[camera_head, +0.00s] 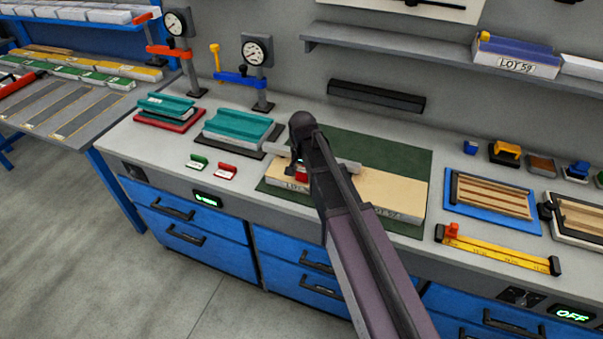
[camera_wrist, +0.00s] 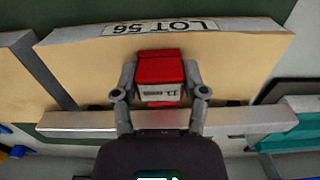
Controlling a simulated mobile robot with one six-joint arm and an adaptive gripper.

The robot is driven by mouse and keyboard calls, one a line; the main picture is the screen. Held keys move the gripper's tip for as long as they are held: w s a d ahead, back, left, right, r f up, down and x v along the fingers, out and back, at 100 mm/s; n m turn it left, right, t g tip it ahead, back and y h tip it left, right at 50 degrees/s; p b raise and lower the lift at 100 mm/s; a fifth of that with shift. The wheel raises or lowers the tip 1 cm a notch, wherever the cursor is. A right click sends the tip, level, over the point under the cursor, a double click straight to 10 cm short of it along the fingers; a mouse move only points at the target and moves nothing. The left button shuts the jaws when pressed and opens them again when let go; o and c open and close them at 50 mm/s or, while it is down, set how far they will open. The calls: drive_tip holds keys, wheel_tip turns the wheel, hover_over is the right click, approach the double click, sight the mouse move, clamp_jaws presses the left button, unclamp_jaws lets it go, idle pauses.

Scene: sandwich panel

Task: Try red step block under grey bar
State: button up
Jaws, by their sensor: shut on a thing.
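The red step block (camera_wrist: 160,68) is between the two fingertips of my gripper (camera_wrist: 160,80), which is shut on it. The block has a pale marked face toward the bar. It is over the cream panel labelled LOT 56 (camera_wrist: 85,70); I cannot tell whether it touches the panel. The grey bar (camera_wrist: 232,118) lies across the panel, and my gripper's fingers reach over it. In the head view, the red block (camera_head: 302,178) shows small beside my arm, and the bar (camera_head: 347,165) sticks out to the right.
A second panel, LOT 57 (camera_head: 400,192), adjoins on the right, on a green mat (camera_head: 400,155). A green block (camera_head: 197,162) and another red block (camera_head: 226,172) lie to the left. Teal pieces (camera_head: 238,125) and dial gauges (camera_head: 257,52) stand farther back.

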drive_tip(key=shift+w+d, duration=0.15)
drive_tip(key=shift+w, duration=0.35)
idle(1.3)
drive_tip(key=shift+s+a, duration=0.25)
drive_tip(key=shift+s, duration=0.5)
drive_tip(key=shift+s+a, duration=0.2)
drive_tip(key=shift+s, duration=0.5)
idle(1.1)
drive_tip(key=shift+r, duration=0.1)
wheel_tip(320, 180, up, 7)
drive_tip(key=p, duration=0.7)
idle(0.9)
